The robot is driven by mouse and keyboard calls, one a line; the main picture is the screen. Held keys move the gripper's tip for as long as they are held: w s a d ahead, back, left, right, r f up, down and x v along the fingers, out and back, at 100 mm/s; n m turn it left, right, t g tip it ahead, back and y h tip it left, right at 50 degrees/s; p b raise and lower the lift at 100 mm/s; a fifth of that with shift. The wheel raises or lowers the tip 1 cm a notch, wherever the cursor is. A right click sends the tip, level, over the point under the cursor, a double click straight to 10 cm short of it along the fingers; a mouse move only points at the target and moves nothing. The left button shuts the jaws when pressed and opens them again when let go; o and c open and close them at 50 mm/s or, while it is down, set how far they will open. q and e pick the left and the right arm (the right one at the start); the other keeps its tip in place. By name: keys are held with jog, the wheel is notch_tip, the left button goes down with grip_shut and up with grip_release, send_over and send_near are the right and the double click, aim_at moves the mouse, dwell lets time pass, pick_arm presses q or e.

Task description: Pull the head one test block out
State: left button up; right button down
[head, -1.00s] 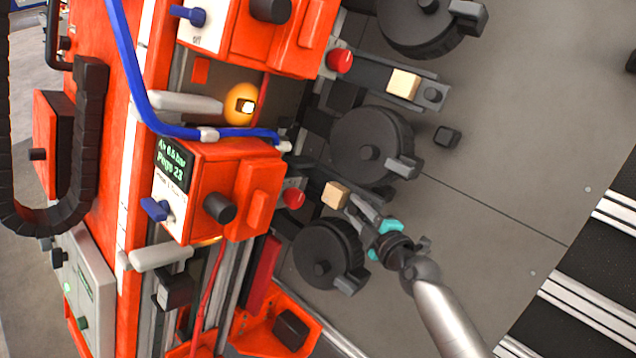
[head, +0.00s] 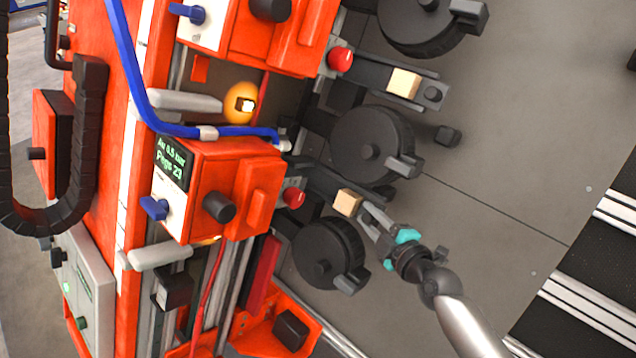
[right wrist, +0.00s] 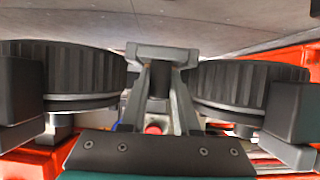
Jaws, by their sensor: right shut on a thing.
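The tan test block (head: 347,203) sits at the outer end of a dark arm that runs out from the middle red head unit (head: 205,190) in the head view. My right gripper (head: 366,212) comes in from the lower right and is shut at the block's outer side; its exact contact is hard to see. In the right wrist view its two fingers converge beside a dark stem (right wrist: 160,80) under a grey end piece, and the tan face is hidden there. My left gripper is not in view.
Dark round reels flank the block, one above (head: 372,145) and one below (head: 322,255). Another tan block (head: 404,83) sits on the upper dark arm. A red button (head: 294,197) and a blue hose (head: 170,130) are close by. Grey floor (head: 520,150) at right is open.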

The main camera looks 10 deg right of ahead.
jog(key=shift+s+d, duration=0.5)
jog(key=shift+s, duration=0.05)
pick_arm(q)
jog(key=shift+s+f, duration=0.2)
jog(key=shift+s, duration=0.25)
pick_arm(e)
jog(key=shift+s+d, duration=0.25)
jog(key=shift+s, duration=0.1)
jog(key=c, duration=0.7)
grip_release()
jog(key=shift+s, duration=0.1)
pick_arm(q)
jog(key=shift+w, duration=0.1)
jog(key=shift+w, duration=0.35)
